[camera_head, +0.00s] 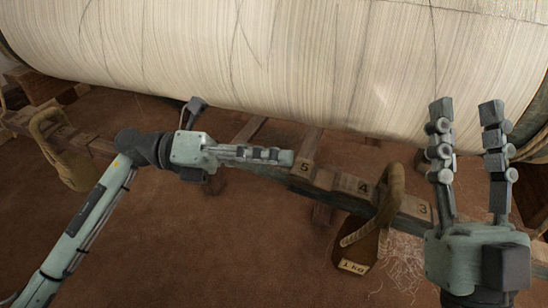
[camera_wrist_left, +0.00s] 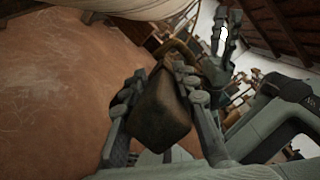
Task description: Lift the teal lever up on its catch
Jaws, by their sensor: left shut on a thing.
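The lever (camera_head: 325,180) shows in the head view as a wooden bar with numbered blocks 5, 4 and 3, running right and towards me; I see no clear teal on it. My left gripper (camera_head: 290,157) is at its left end, beside the 5. In the left wrist view the fingers are closed around a brown wooden end (camera_wrist_left: 160,112). The catch cannot be made out. My right gripper (camera_head: 466,107) is open and empty, fingers pointing up, right of the 3.
A wooden weight marked 1 KG (camera_head: 365,250) hangs by a rope loop on the bar near the 4 and 3. A large warp roll (camera_head: 280,60) spans the back. Another looped weight (camera_head: 75,170) is at the left. Brown floor (camera_head: 220,260) lies open in front.

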